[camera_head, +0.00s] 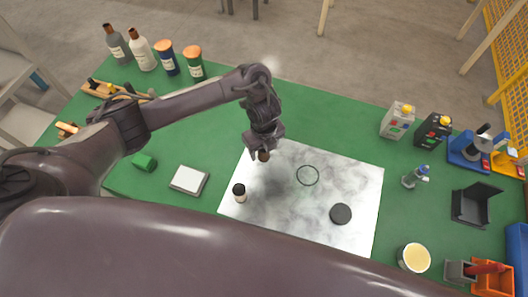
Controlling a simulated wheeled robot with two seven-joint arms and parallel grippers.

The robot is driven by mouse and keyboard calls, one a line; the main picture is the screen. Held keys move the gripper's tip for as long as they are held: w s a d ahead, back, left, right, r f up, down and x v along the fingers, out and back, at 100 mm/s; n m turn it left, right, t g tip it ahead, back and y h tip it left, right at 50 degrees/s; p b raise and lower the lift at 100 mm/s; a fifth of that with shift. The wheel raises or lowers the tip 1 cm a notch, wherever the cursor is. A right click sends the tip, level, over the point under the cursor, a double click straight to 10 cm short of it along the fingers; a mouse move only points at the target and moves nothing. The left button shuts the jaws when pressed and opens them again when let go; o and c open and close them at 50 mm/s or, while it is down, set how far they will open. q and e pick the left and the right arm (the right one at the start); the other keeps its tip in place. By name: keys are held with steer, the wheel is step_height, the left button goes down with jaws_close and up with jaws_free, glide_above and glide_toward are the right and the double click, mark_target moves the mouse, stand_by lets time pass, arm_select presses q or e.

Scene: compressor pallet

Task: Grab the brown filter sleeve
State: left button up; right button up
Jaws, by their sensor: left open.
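A small brown cylinder, which looks like the brown filter sleeve (263,156), stands at the upper left part of the white marbled sheet (362,185). My left gripper (262,153) points down right at it, with its fingers open around or just above its top. I cannot tell whether the fingers touch it, and the gripper partly hides it. My right gripper is not in view.
A small black-capped bottle (239,193), a thin dark ring (307,175) and a black disc (340,214) are on the sheet. A white box (188,180) lies to the left. Bottles, devices and bins line the edges of the green table (330,120).

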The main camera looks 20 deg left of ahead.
arm_select(q)
steer(key=shift+f, duration=0.5)
steer(key=c, duration=1.1)
steer(key=shift+o, duration=0.2)
steer(key=shift+r, duration=0.1)
